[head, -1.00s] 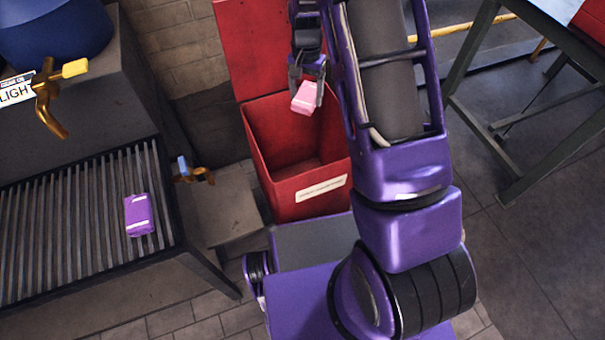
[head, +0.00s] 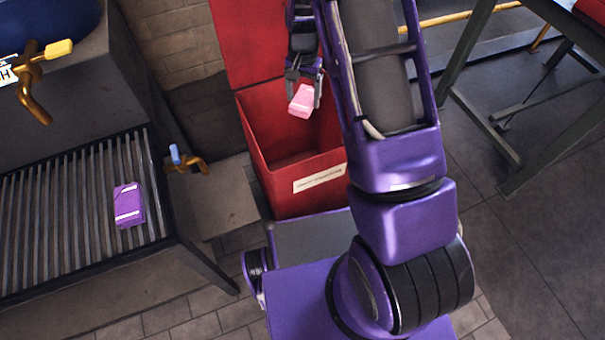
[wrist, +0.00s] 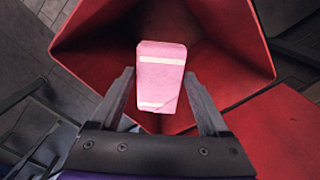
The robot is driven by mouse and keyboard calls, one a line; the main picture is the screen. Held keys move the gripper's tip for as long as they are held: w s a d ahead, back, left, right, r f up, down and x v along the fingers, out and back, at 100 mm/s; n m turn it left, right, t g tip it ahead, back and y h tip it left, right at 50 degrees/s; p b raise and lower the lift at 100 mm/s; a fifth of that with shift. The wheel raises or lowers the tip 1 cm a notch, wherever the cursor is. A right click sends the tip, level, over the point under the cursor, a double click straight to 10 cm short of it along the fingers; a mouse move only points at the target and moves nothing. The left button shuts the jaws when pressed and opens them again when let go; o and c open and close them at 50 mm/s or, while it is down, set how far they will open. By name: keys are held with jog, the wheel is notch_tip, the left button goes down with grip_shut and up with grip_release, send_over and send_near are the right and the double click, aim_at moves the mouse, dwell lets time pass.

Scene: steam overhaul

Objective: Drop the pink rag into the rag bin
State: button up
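The pink rag (head: 301,101) is a small folded block with pale stripes. My gripper (head: 304,88) is shut on it, with one finger on each side, and holds it over the open mouth of the rag bin (head: 283,178). The bin is a red box with a white label on its front and its red lid raised at the back. In the wrist view, the rag (wrist: 161,78) sits between the fingertips of my gripper (wrist: 159,78), with the red bin interior (wrist: 215,65) behind it. The rag's exact height above the rim is hard to tell.
A purple folded cloth (head: 129,205) lies on a slatted rack (head: 70,220) at the left. Brass taps (head: 35,85) stick out near the rack. A dark metal-legged table (head: 480,120) stands at the right, with open floor below it.

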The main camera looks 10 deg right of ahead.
jog(key=shift+o, duration=1.2)
notch_tip(320, 180, up, 18)
jog(key=p, duration=0.2)
jog(key=shift+f, duration=0.25)
